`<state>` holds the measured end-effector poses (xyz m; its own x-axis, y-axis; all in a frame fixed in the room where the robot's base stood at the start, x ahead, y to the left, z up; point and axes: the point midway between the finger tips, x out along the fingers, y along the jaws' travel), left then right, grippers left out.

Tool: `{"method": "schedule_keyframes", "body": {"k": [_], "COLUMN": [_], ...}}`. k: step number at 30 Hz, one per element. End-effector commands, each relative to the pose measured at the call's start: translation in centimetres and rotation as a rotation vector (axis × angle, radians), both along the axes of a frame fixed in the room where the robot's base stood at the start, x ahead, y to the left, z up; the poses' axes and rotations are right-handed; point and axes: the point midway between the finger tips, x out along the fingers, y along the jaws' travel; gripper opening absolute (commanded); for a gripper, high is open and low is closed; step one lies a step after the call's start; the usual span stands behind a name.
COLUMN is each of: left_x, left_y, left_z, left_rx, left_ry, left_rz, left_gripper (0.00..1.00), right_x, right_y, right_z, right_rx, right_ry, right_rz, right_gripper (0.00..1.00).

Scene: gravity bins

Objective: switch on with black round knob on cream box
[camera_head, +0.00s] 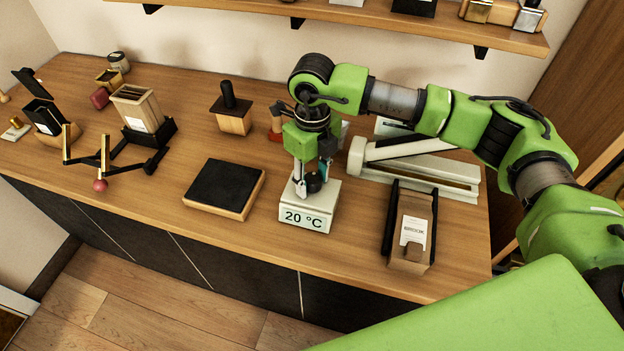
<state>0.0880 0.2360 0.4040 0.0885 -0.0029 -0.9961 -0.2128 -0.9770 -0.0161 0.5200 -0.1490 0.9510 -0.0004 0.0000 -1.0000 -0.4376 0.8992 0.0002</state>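A cream box (295,214) stands on the wooden counter, with "20 °C" in dark characters on its pale front display. A black round knob (314,183) sits on its top. My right gripper (310,181) points down over the box from above, with its fingertips at the knob. One pale fingertip shows just left of the knob. The other finger is partly hidden behind and above it, so I cannot tell whether they grip the knob. My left gripper is not in view.
A black-topped wooden board (224,188) lies left of the box. A wooden bin (411,231) in a black frame and a long cream tray-like unit (420,170) stand to the right. A black-handled wooden block (233,117) stands behind left. The counter's front strip is clear.

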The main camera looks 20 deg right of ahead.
Motion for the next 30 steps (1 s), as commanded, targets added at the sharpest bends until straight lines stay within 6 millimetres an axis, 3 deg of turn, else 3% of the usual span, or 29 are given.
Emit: {"method": "schedule_keyframes", "body": {"k": [5, 9, 16, 24, 30], "left_x": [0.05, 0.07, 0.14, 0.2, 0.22], "left_y": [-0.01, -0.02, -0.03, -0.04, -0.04], "left_z": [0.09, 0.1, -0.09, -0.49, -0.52], "left_rx": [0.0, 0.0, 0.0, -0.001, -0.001], "left_ry": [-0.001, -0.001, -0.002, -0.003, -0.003], "left_rz": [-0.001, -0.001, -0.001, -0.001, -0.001], "left_gripper": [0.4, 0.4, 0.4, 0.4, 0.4], "right_x": [0.0, 0.0, -0.03, -0.04, -0.03], "right_y": [0.01, 0.01, 0.02, 0.01, -0.01], "right_z": [0.09, 0.09, -0.02, -0.11, -0.06], "right_rx": [0.0, 0.0, 0.0, -0.001, -0.002], "right_ry": [0.0, 0.0, 0.001, 0.001, 0.0], "right_rz": [0.0, 0.0, -0.062, -0.422, -0.597], "right_gripper": [0.38, 0.01, 0.0, 0.0, 0.0]}}
